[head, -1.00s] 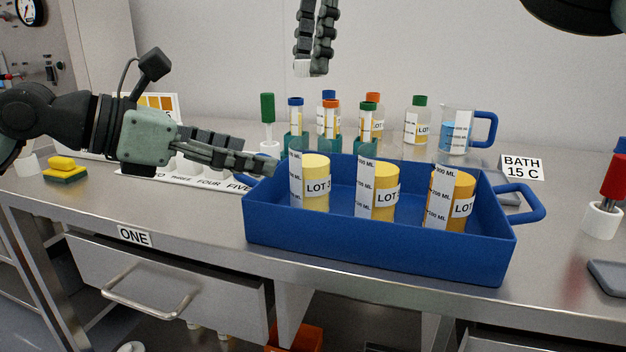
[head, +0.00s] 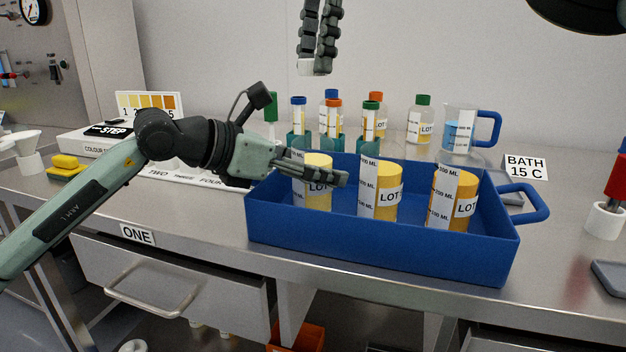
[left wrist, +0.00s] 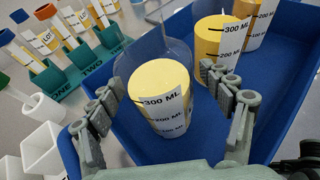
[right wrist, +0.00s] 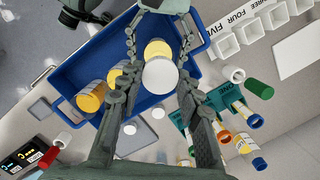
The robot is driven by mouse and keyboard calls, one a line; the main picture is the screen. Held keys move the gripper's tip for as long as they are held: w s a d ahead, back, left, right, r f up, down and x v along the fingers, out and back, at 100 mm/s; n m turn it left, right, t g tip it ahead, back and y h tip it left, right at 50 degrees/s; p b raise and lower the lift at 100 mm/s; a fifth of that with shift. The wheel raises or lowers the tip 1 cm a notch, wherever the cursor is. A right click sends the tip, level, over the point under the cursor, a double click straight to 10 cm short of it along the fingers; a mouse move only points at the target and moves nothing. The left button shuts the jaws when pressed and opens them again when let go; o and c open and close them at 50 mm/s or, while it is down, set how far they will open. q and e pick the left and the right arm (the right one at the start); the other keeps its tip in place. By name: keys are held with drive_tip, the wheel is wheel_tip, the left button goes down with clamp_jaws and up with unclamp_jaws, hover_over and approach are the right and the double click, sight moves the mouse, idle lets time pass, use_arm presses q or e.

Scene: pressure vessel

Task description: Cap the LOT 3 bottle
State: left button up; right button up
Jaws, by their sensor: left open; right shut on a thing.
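The blue tray (head: 380,248) holds three bottles with yellow contents, open at the top. The leftmost bottle (head: 318,200) bears a LOT label, its number now covered by my left fingers. My left gripper (head: 325,178) is open around this bottle, a finger on each side; the left wrist view shows the bottle (left wrist: 160,92) between the fingers.
A teal rack (left wrist: 88,62) with capped tubes stands behind the tray. A green-capped bottle (head: 420,120) and a blue-handled beaker (head: 460,130) stand further back. The BATH sign (head: 526,168) is to the right. White cups (left wrist: 40,150) line the bench beside the tray.

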sight(311, 120)
use_arm(q)
drive_tip(key=c, duration=1.8)
use_arm(e)
drive_tip(key=shift+f, duration=2.5)
